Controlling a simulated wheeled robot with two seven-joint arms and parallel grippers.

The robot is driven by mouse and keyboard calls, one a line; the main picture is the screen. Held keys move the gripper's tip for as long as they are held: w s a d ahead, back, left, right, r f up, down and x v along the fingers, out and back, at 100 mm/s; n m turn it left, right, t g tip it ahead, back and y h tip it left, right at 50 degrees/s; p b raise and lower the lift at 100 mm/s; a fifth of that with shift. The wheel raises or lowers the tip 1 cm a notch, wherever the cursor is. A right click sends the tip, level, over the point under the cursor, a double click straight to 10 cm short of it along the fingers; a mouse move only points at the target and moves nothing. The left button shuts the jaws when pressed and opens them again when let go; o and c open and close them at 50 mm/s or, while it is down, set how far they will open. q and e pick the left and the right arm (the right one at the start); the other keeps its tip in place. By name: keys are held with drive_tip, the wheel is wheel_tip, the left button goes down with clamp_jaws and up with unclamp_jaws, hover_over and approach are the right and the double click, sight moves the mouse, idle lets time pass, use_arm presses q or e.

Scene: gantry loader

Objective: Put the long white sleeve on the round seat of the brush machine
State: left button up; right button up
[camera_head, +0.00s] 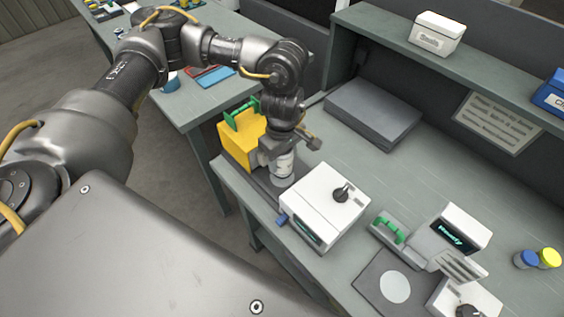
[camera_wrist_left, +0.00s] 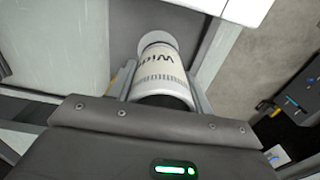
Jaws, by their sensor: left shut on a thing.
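The long white sleeve (camera_head: 283,167) is held by my left gripper (camera_head: 277,150), which is shut on it. In the left wrist view the sleeve (camera_wrist_left: 162,78) shows printed lettering and sits between the two fingers. Beyond its far end a pale round seat (camera_wrist_left: 155,38) shows on a grey plate. In the head view the sleeve is upright over a grey base, between a yellow block and a white machine box (camera_head: 325,200) with a black knob. I cannot tell whether the sleeve touches the seat. My right gripper is out of view.
The yellow block (camera_head: 236,143) with a green handle is close on the left of my gripper. A machine with a lit display (camera_head: 452,233) and a pale disc (camera_head: 394,287) stand to the right. A grey slab (camera_head: 373,112) lies behind. The bench between is clear.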

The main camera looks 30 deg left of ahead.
sight(282, 165)
use_arm(q)
drive_tip(key=shift+w+a+f, duration=0.1)
drive_tip(key=shift+f, duration=0.05)
drive_tip(key=shift+f+p, duration=0.35)
drive_tip(key=shift+w+f+p, duration=0.1)
drive_tip(key=shift+f+p, duration=0.3)
drive_tip(key=shift+f, duration=0.85)
drive_tip(key=shift+f, duration=0.1)
drive_tip(key=shift+f+b, duration=0.15)
drive_tip(key=shift+b, duration=0.15)
drive_tip(key=o, duration=1.4)
drive_tip(key=shift+c, duration=0.2)
